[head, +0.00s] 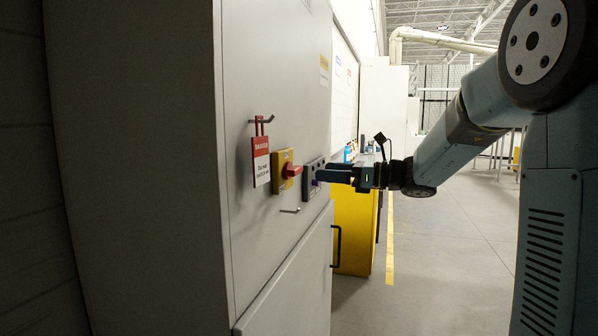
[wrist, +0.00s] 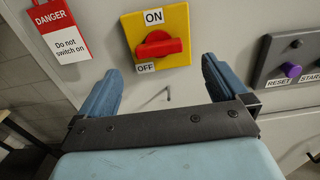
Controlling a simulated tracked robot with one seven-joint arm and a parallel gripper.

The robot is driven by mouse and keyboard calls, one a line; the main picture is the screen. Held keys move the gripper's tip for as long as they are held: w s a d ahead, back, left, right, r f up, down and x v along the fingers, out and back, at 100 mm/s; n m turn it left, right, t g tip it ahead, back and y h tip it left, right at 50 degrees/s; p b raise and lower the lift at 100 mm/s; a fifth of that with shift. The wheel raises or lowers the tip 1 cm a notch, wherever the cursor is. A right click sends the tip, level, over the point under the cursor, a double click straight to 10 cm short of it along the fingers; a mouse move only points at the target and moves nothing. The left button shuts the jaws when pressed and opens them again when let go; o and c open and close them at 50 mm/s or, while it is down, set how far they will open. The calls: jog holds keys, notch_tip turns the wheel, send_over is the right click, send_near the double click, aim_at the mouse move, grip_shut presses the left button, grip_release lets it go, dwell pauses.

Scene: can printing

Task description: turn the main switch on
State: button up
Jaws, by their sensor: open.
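The main switch is a red rotary handle (wrist: 158,46) on a yellow plate (wrist: 181,24) on the grey cabinet front. Its handle lies roughly horizontal. An ON label (wrist: 154,17) is above it and an OFF label (wrist: 146,68) is below left. In the head view the red handle (head: 292,171) sticks out from the cabinet. My gripper (wrist: 160,72) is open and empty, its blue fingers apart below the switch in the wrist view, not visibly touching it. In the head view my gripper (head: 334,175) is to the right of the switch, in front of the button panel.
A red and white danger sign (wrist: 58,35), "Do not switch on", hangs on a hook left of the switch. A grey button panel (wrist: 266,69) with a purple RESET button is to the right. An empty hook (head: 290,210) is below the switch. Floor (head: 440,240) is clear at right.

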aim_at(300, 170)
jog(key=x, duration=0.8)
jog(key=shift+a, duration=0.15)
jog(key=c, duration=0.9)
